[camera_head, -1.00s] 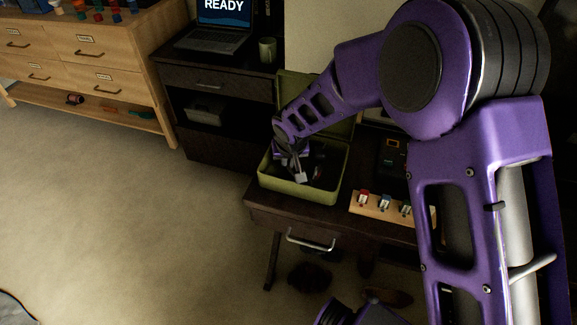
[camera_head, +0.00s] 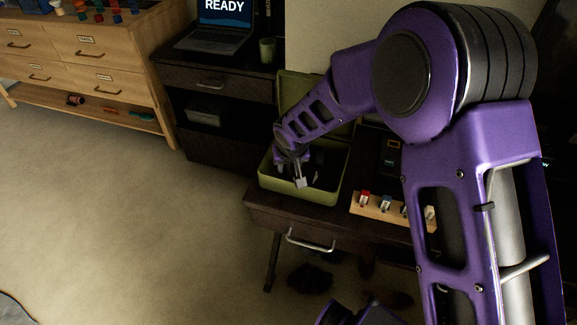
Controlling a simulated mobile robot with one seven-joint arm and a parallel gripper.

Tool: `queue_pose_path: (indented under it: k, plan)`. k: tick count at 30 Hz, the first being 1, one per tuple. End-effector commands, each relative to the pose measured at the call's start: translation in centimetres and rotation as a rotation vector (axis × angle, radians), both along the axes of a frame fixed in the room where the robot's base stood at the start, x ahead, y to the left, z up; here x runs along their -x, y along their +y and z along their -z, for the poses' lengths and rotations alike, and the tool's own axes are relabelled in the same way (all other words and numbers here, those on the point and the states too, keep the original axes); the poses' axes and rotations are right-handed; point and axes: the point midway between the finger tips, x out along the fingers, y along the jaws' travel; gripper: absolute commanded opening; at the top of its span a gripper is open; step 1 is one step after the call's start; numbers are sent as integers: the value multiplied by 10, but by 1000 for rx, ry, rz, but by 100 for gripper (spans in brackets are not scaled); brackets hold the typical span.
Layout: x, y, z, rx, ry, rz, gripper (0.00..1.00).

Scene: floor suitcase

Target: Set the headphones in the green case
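The green case (camera_head: 284,190) stands open on the dark desk, its lid raised at the back and partly hidden by my arm. My gripper (camera_head: 301,182) points down inside the case opening, near its middle. A pale fingertip shows, but the gap between the fingers is not clear. A dark shape (camera_head: 322,172) lies in the case just right of my gripper; it may be the headphones, but shadow and the gripper hide its outline. I cannot tell whether the gripper touches it.
A wooden strip (camera_head: 372,211) with several small coloured items lies right of the case. A dark device (camera_head: 391,155) stands behind it. A laptop (camera_head: 217,35) and a mug (camera_head: 267,50) stand on the cabinet at back left. The floor at left is clear.

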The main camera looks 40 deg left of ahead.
Motion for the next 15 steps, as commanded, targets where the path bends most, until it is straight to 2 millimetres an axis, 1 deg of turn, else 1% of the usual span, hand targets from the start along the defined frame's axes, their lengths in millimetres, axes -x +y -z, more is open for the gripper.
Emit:
queue_pose_path:
  k: [2, 5, 12, 15]
  plan:
    - [0, 0, -6, -1, -1, 0, 39]
    - [4, -4, -22, -4, -2, 0, 39]
    - [17, -20, -72, -3, -2, 1, 39]
    - [23, -25, -89, -3, -1, 1, 39]
